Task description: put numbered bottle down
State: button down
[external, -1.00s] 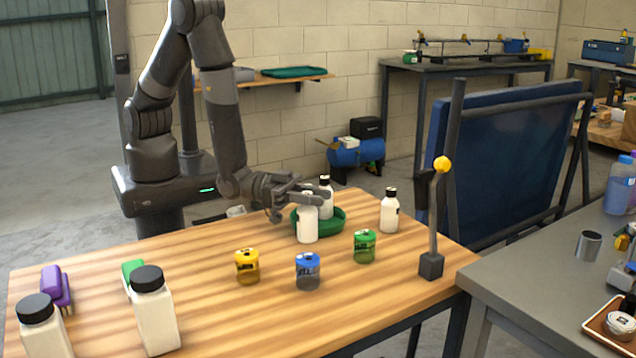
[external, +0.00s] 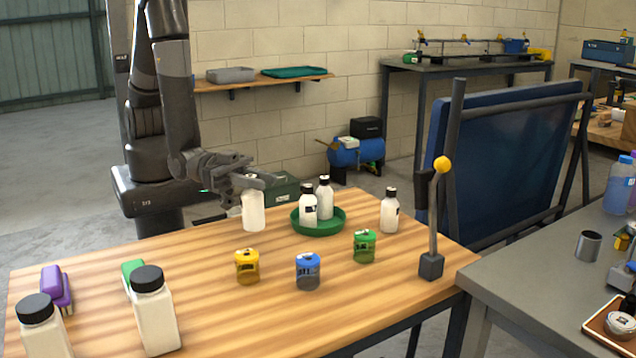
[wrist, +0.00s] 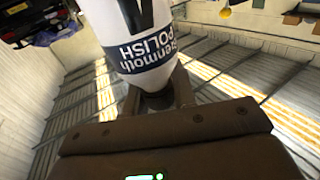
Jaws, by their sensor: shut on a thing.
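My gripper (external: 246,182) is shut on a white bottle (external: 254,210) near its top and holds it roughly upright at the table's back edge, left of the green tray. I cannot tell whether its base touches the wood. In the wrist view the held bottle (wrist: 145,45) shows a label reading "POLISH" with a dark band; I can make out no number. Two white bottles with black caps, a front one (external: 309,208) and a rear one (external: 325,195), stand in the round green tray (external: 318,230). Another white bottle (external: 389,212) stands right of it.
Yellow (external: 247,268), blue (external: 308,272) and green (external: 364,247) small containers stand mid-table. Two large white bottles (external: 155,315) and a purple object (external: 55,288) are front left. A lever post (external: 432,230) stands at the right edge. The wood (external: 190,270) left of the yellow container is clear.

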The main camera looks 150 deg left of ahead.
jog(key=w+d+f+m+h, duration=0.1)
jog(key=w+d+m+h, duration=0.3)
jog(key=d+m+h, duration=0.65)
jog(key=s+a+r+n+y, duration=0.1)
jog(key=s+a+n+y, duration=0.5)
jog(key=a+n+y, duration=0.55)
jog(key=a+f+m+h, duration=0.1)
jog(key=a+f, duration=0.9)
jog(key=a, duration=0.3)
jog(key=shift+w+f, duration=0.4)
jog(key=shift+w, duration=0.05)
jog(key=shift+f, duration=0.1)
jog(key=c, duration=1.2)
grip_release()
